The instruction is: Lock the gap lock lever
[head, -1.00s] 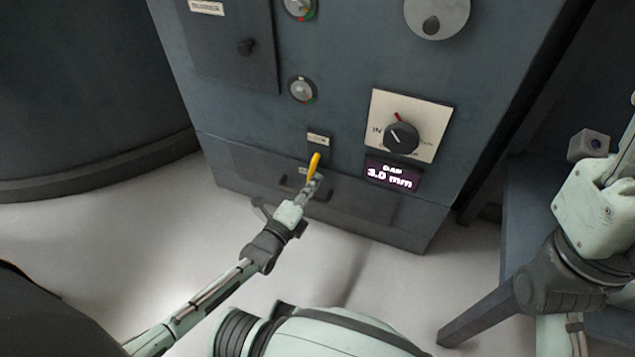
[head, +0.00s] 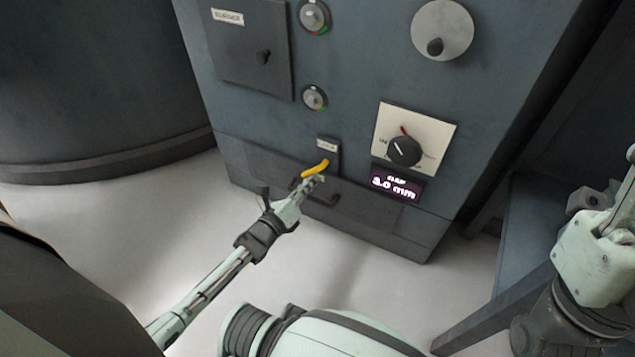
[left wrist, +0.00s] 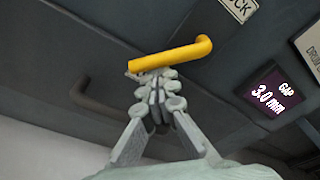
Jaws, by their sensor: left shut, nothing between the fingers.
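The yellow gap lock lever (head: 316,169) sits on the cabinet front under a small white label (head: 327,146). In the head view it slants down to the left. It also shows in the left wrist view (left wrist: 172,58), its bend at the right and its free end at the left. My left gripper (head: 312,182) is shut and empty, its fingertips just below the lever, at or very close to it; I cannot tell whether they touch. The wrist view shows the closed fingers (left wrist: 158,88) under the lever's left part. My right gripper is not clearly in view; part of my right arm is at the right edge.
A gap dial (head: 404,150) with a red mark is to the right, above a display (head: 397,185) reading 3.0 mm. A dark handle (head: 322,199) is just below the lever. A blue-grey bench (head: 530,230) stands at the right. Pale floor lies in front.

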